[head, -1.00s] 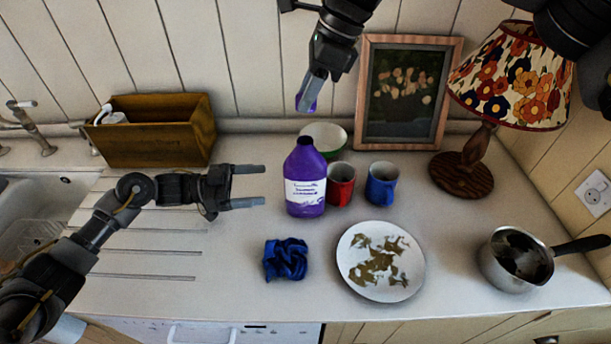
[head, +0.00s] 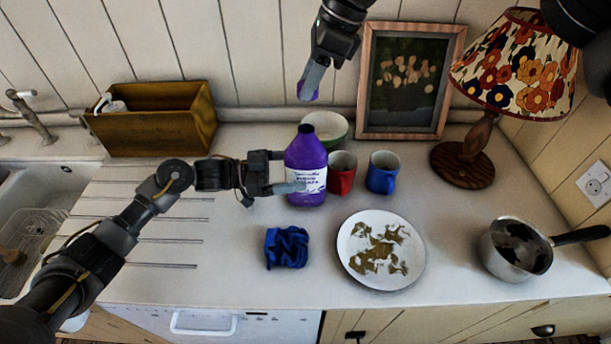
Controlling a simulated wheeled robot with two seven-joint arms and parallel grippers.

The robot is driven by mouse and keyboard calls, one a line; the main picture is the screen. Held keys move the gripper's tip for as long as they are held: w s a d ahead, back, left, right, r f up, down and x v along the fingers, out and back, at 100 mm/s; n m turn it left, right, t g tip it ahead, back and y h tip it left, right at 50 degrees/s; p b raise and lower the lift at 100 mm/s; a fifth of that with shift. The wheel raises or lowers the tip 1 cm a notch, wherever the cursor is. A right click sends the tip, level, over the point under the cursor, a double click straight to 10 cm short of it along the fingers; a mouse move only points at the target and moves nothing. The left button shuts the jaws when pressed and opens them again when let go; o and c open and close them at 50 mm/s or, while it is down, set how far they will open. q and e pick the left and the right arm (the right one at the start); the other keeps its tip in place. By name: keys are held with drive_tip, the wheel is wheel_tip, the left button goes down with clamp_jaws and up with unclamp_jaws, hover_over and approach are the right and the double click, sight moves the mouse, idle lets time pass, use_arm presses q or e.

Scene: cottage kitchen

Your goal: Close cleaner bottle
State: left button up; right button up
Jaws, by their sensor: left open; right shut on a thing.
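The purple cleaner bottle (head: 308,158) stands upright on the counter, its neck open with no cap on it. My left gripper (head: 296,173) is open and level at the bottle's left side. One finger reaches across the front of the label; the other is partly hidden at the bottle, and I cannot tell whether they touch it. My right gripper (head: 312,82) points down above the bottle, shut on the small purple cap (head: 307,91). The cap is mostly hidden by the fingers and is apart from the bottle's neck.
A red mug (head: 341,174), a blue mug (head: 382,173) and a green-white bowl (head: 328,125) stand close by the bottle. A blue cloth (head: 286,248) and a dirty plate (head: 352,270) lie in front. A saucepan (head: 515,262), lamp (head: 466,158), picture frame (head: 365,95) and wooden box (head: 150,135) stand around.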

sight(305, 169)
use_arm(q)
drive_tip(key=shift+w+d, duration=0.15)
drive_tip(key=shift+d, duration=1.45)
drive_tip(key=c, duration=1.5)
use_arm(e)
drive_tip(key=shift+a+f, duration=0.15)
drive_tip(key=shift+f, duration=2.4)
